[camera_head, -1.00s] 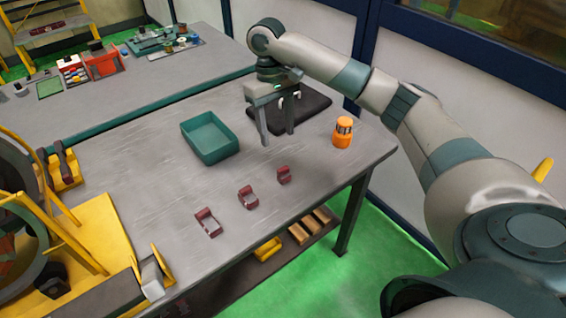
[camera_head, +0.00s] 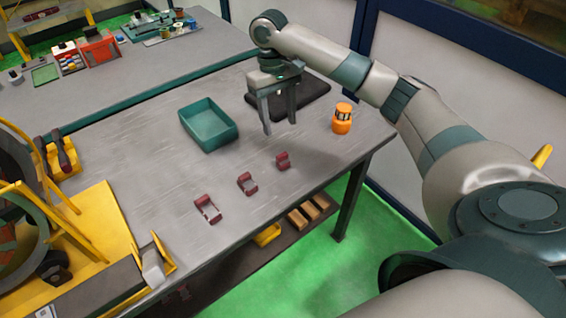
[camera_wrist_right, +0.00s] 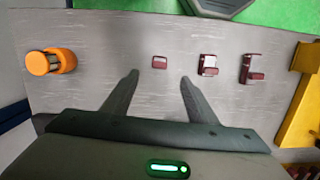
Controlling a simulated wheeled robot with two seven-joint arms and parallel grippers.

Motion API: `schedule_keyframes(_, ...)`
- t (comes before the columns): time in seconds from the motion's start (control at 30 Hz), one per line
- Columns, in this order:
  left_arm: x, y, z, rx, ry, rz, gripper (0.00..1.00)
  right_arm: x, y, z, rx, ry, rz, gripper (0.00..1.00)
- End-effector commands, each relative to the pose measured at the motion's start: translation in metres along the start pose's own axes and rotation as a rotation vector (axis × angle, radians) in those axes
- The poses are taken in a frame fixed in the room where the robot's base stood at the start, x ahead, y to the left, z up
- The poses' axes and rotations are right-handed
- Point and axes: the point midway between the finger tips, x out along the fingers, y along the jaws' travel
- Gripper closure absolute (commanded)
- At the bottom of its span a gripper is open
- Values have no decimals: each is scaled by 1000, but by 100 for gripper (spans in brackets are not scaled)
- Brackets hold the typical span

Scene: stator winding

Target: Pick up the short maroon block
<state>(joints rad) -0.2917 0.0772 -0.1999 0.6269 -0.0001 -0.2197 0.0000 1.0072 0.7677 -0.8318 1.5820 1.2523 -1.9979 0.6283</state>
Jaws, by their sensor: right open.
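The short maroon block (camera_head: 283,161) is the smallest of three maroon pieces and sits nearest the right end of the grey table. It also shows in the right wrist view (camera_wrist_right: 159,62), centred just beyond the gap between the fingertips. My right gripper (camera_head: 280,127) is open and empty, fingers pointing down, behind the short block and apart from it. Its two fingers also show in the wrist view (camera_wrist_right: 159,76). The middle maroon piece (camera_head: 247,184) and the longest one (camera_head: 207,209) lie in a row to the left. My left gripper is not in view.
A teal tray (camera_head: 209,141) stands left of the right gripper. An orange cylinder part (camera_head: 342,118) stands to the right. A dark pad (camera_head: 318,88) lies behind the gripper. The table surface around the short block is clear.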

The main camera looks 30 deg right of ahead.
Motion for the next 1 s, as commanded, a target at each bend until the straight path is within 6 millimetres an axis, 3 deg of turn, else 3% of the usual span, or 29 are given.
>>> schedule_keyframes(0.3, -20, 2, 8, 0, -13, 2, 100, 53, 1, 2, 1, -4, 1, 47)
schedule_keyframes(0.5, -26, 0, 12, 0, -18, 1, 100, 77, 1, 1, 1, -2, 1, 47)
schedule_keyframes(1.0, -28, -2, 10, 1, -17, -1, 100, 84, 0, 0, 0, -1, 0, 47)
